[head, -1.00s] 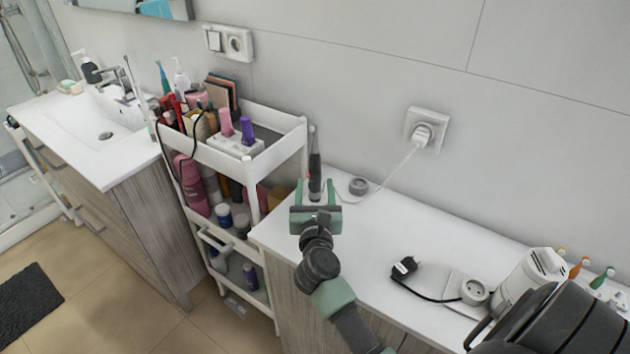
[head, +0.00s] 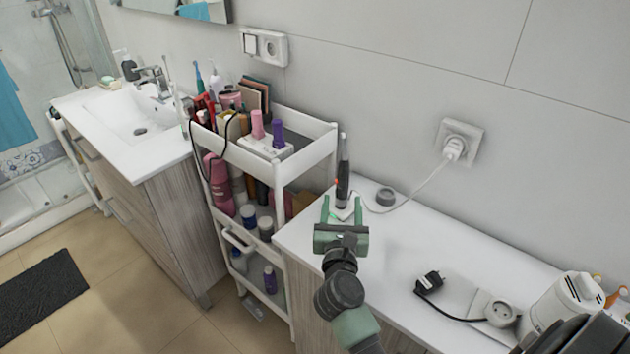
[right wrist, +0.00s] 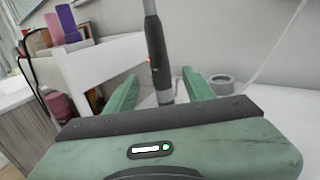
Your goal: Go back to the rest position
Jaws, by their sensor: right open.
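My right gripper (head: 341,211) is over the left end of the white counter, with its two green fingers spread apart. In the right wrist view the open fingers (right wrist: 160,92) point toward a dark electric toothbrush (right wrist: 157,50), which stands upright beyond them. The toothbrush (head: 343,180) also shows in the head view, on the counter near the wall, with a small red light on it. Nothing is held between the fingers. Whether the fingertips reach past the toothbrush's sides is hard to tell. My left gripper is not in view.
A white cart (head: 310,160) with cosmetics stands left of the counter (head: 400,235). A black plug (head: 429,282) and a white appliance (head: 572,302) are farther right.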

